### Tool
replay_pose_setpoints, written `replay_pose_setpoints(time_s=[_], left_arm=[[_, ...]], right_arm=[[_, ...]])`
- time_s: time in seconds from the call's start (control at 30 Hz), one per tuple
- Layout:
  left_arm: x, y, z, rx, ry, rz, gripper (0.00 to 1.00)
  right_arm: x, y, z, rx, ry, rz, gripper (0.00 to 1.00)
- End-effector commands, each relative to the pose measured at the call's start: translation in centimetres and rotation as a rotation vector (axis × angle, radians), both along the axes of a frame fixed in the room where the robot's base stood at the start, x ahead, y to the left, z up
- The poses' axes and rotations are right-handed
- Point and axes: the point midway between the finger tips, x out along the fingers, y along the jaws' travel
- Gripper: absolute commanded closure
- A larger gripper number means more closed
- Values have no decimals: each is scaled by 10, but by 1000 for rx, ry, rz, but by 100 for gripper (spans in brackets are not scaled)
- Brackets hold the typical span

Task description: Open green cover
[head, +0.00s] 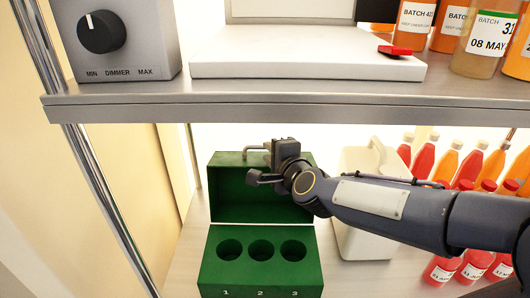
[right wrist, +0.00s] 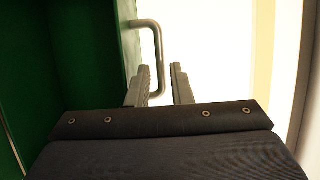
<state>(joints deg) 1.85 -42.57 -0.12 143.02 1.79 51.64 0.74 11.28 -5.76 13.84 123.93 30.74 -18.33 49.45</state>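The green cover (head: 232,187) stands raised at the back of the green box (head: 262,277), with its hollow inner side facing me. The box front shows three round holes marked 1, 2 and 3. A metal handle (head: 254,149) sits at the cover's top edge; it also shows in the right wrist view (right wrist: 158,50). My right gripper (head: 268,158) is at the upper part of the cover and hides some of it. In the right wrist view its two fingers (right wrist: 162,88) are apart, with the handle's end between them, nearer the left finger. My left gripper is not in view.
A metal shelf (head: 300,106) with a dimmer box (head: 122,40) and a white slab (head: 300,60) spans above the arm. A white container (head: 362,235) stands right of the green box. Several juice bottles (head: 468,170) stand farther right.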

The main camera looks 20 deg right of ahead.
Motion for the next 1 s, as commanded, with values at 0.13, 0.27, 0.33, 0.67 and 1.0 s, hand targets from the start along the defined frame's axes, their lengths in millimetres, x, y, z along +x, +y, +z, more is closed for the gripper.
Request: replay_pose_setpoints(time_s=[0.13, 0.27, 0.33, 0.67, 1.0], left_arm=[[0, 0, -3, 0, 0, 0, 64], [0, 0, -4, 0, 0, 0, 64], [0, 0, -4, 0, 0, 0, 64], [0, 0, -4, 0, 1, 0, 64], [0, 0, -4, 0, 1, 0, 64]], right_arm=[[22, 0, -7, 1, 3, 2, 80], [32, -1, -9, 0, 2, 1, 80], [35, -1, -9, -1, 0, 1, 80], [35, -1, -9, -2, 0, 1, 91], [35, -1, -9, -4, 0, 2, 100]])
